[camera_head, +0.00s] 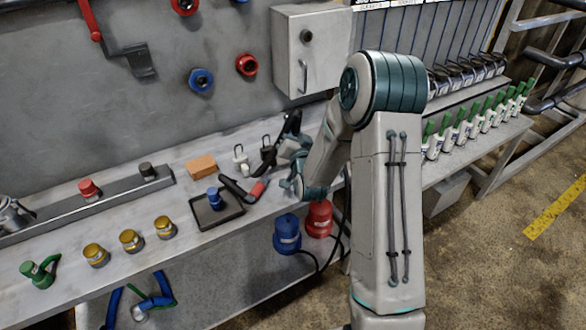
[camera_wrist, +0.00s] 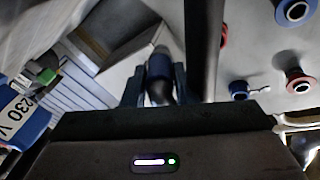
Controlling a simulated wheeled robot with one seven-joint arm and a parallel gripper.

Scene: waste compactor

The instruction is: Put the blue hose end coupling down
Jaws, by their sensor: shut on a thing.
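In the wrist view, my gripper (camera_wrist: 158,78) is shut on the blue hose end coupling (camera_wrist: 160,66), which sits between the two dark fingers. It has a dark blue body, a grey end and a dark part nearer the hand. In the head view, my arm reaches down to the workbench (camera_head: 100,262), right of a small black tray (camera_head: 232,213); the held coupling cannot be made out clearly there. Another small blue piece (camera_head: 213,198) stands on that tray. Whether the held coupling touches anything is unclear.
An orange-brown block (camera_head: 201,166), padlocks (camera_head: 241,160) and several yellow fittings (camera_head: 131,240) stand on the bench. A grey cabinet (camera_head: 312,48) is on the wall. The front of the bench is partly clear.

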